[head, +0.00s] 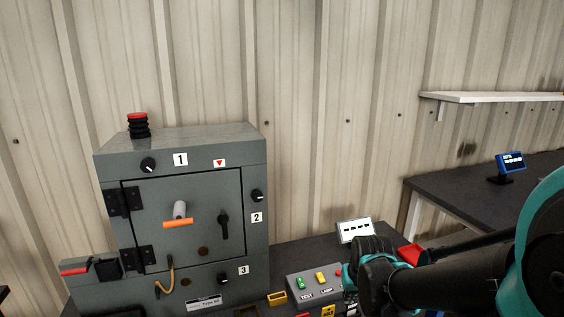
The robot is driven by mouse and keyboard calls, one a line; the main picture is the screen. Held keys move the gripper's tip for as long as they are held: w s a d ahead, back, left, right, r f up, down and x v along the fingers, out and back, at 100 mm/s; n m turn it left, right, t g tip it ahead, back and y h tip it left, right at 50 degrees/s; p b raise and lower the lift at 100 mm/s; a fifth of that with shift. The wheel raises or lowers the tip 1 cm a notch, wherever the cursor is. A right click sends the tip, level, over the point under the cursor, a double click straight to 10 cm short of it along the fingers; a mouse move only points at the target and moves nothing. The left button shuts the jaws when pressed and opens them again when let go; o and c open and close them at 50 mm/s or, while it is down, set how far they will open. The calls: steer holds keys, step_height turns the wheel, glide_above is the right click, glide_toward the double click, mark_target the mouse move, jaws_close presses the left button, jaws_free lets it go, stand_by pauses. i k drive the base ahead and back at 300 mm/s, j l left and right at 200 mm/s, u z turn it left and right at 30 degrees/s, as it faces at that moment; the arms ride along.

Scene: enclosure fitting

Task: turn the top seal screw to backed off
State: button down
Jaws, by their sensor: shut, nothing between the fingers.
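The grey enclosure (187,148) stands at the left with its door shut. The top seal screw (148,165) is a small black knob with a light pointer mark, on the front above the door, left of the label 1 (180,159). The mark is too small to read its setting surely. Similar black knobs sit by the label 2 (256,217) and by the label 3 (243,270). My arm reaches in from the lower right, well right of the enclosure and apart from the screw. I cannot make out the gripper's fingers.
A black door handle (223,225) and an orange-barred grip (178,223) stick out from the door. A red-topped black stack (138,125) stands on top. A button box (313,284) and a white display (355,231) are right of the enclosure. The space before the upper front is clear.

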mark_target(147, 164)
steer(key=u, duration=1.4)
